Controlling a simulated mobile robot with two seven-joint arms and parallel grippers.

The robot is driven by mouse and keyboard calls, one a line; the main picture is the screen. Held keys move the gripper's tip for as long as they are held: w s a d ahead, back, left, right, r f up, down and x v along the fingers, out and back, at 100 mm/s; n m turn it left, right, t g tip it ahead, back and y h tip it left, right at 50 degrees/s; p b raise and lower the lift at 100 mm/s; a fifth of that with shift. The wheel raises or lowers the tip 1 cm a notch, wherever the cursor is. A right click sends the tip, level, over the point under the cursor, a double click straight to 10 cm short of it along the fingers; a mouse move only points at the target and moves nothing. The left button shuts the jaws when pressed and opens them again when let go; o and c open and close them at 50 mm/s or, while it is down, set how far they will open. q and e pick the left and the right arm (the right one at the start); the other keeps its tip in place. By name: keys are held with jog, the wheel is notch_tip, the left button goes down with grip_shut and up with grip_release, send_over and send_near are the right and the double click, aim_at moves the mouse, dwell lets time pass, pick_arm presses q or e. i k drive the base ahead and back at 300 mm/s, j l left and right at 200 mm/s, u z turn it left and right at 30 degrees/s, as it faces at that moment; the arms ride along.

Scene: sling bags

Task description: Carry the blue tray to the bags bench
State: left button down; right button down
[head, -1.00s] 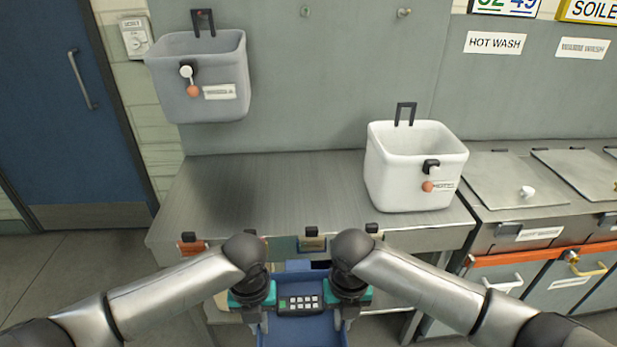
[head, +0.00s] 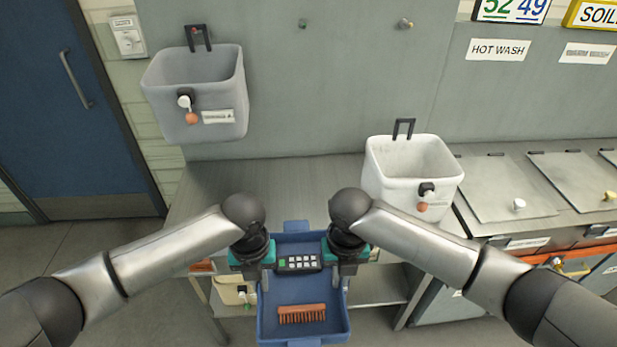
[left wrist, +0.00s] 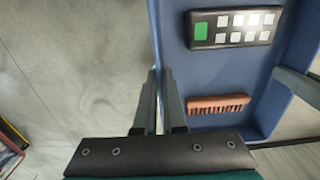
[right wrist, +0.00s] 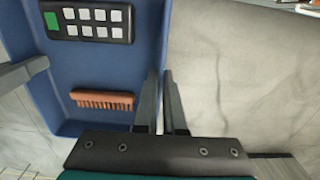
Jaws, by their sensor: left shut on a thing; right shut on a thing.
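The blue tray (head: 340,318) is held level between my two grippers, in front of the steel bench. It carries a black keypad (head: 298,263) with pale keys and a green key, and an orange-brown brush (head: 302,314). My left gripper (head: 251,280) is shut on the tray's left wall; this also shows in the left wrist view (left wrist: 160,105). My right gripper (head: 346,278) is shut on the right wall, seen too in the right wrist view (right wrist: 160,105). The steel bench (head: 290,175) lies beyond the tray, its front partly hidden by my arms.
A white bin (head: 400,180) stands at the bench's right end. A grey bin (head: 195,105) hangs on the wall at left. Lidded steel units (head: 510,190) are at right. A pale bag (head: 232,292) is under the bench. The bench top's left and middle look clear.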

aim_at(298, 204)
jog(key=i, duration=1.2)
